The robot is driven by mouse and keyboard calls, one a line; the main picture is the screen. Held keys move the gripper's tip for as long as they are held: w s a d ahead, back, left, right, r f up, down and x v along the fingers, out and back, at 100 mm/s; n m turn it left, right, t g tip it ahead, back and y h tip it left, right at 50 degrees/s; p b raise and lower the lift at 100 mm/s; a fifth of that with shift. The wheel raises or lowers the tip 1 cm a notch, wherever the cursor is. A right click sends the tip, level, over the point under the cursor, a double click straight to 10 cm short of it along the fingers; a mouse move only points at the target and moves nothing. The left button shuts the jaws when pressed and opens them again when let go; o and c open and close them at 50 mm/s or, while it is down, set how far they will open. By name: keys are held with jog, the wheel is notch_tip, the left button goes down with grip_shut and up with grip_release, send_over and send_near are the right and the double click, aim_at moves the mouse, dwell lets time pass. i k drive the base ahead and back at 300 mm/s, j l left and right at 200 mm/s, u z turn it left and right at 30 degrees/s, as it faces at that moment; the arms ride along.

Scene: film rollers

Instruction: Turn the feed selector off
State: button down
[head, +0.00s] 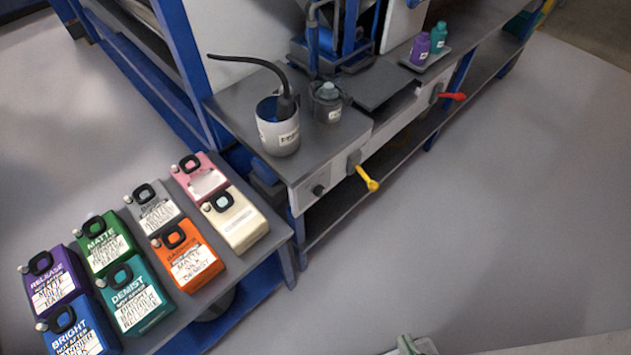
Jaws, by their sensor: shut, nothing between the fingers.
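The bench front (405,125) carries several controls, and I cannot read which one is the feed selector. A yellow-handled lever (368,179) sits on a grey body near the bench's near end, its handle pointing down and to the right. A red-handled lever (452,96) sits farther along the same front, its handle pointing right. A small dark round knob (318,190) is on the front left of the yellow lever. A light grey piece of my arm shows at the bottom edge; my gripper's fingers do not show, and nothing of mine touches these controls.
A white pot (275,134) with a black hose and a grey jar (327,103) stand on the bench. Purple (420,48) and teal (438,36) bottles stand farther back. A low table (222,262) at left holds several labelled jugs. The floor (480,220) right of the bench is clear.

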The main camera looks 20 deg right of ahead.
aim_at(318, 191)
jog(key=l+z, duration=0.25)
jog(key=z, duration=0.2)
jog(key=i+l+z, duration=0.15)
jog(key=z, duration=0.25)
